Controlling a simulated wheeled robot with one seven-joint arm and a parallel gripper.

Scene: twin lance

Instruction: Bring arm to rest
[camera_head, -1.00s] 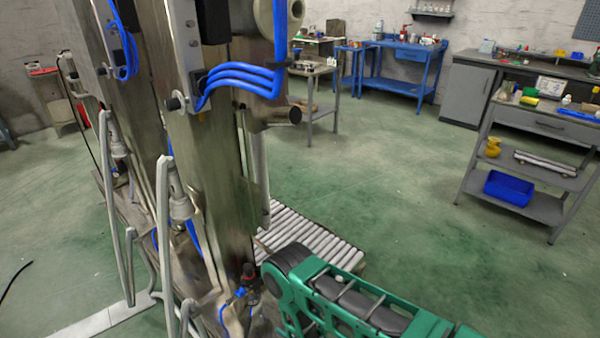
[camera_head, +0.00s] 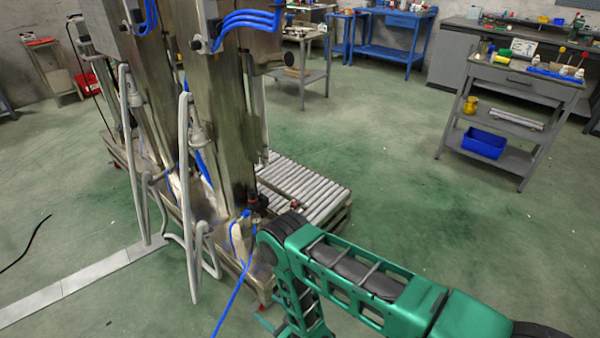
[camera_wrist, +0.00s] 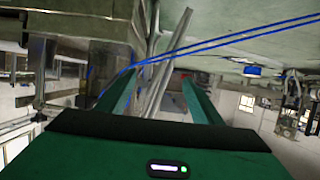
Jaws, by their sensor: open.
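My green arm (camera_head: 365,275) reaches across the lower right of the head view, bent at an elbow in front of the steel machine. The gripper itself is out of the head view. In the wrist view my gripper (camera_wrist: 163,88) shows its two green fingers spread apart, with nothing held between them. Grey bars and blue hoses (camera_wrist: 220,40) show beyond and between the fingers; I cannot tell how far off they are. The wrist view looks upside down, with floor along its top.
The tall steel twin-column machine (camera_head: 222,120) with hoses and handles stands close on the left. A roller conveyor (camera_head: 305,190) lies behind the arm. A grey trolley (camera_head: 525,80) with a blue bin (camera_head: 484,144) stands at right. Green floor between is open.

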